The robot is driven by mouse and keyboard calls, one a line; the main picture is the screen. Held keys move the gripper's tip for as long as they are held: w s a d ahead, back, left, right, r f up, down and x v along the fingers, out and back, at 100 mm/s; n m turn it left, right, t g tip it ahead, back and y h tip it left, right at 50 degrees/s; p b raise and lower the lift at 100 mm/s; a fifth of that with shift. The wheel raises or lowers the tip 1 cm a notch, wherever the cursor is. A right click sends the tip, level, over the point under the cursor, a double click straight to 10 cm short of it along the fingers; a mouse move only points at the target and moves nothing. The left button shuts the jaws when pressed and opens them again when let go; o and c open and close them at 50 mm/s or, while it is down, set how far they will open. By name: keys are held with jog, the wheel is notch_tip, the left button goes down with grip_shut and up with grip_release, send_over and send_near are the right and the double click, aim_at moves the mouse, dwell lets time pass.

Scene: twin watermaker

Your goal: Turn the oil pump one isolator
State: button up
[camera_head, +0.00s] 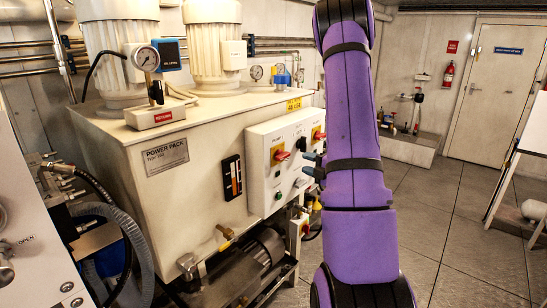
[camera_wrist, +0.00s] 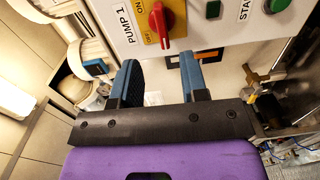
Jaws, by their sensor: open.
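The pump 1 isolator is a red rotary handle (camera_wrist: 160,22) on a yellow plate marked ON and OFF, beside the label "PUMP 1" in the wrist view. In the head view the control box (camera_head: 258,190) carries two red-on-yellow isolators, one at the left (camera_head: 281,155) and one at the right (camera_head: 318,134); their labels are too small to read there. My gripper (camera_wrist: 159,62) is open, its two blue fingers apart and empty. The handle shows beyond the fingertips, not between them. In the head view my gripper (camera_head: 311,165) is at the box's front, partly hidden by my purple arm.
The power pack tank (camera_head: 165,165) with a gauge (camera_head: 145,58) and motors stands behind the box. Pipes and a pump (camera_head: 245,265) lie below. Open floor (camera_head: 440,240) is at the right.

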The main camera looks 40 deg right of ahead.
aim_at(286, 157)
jog(key=shift+y, duration=0.3)
jog(key=w, duration=0.7)
jog(key=w+a, duration=0.1)
jog(key=w, duration=0.2)
jog(key=shift+w+f, duration=0.2)
jog(key=shift+f, duration=0.05)
grip_shut()
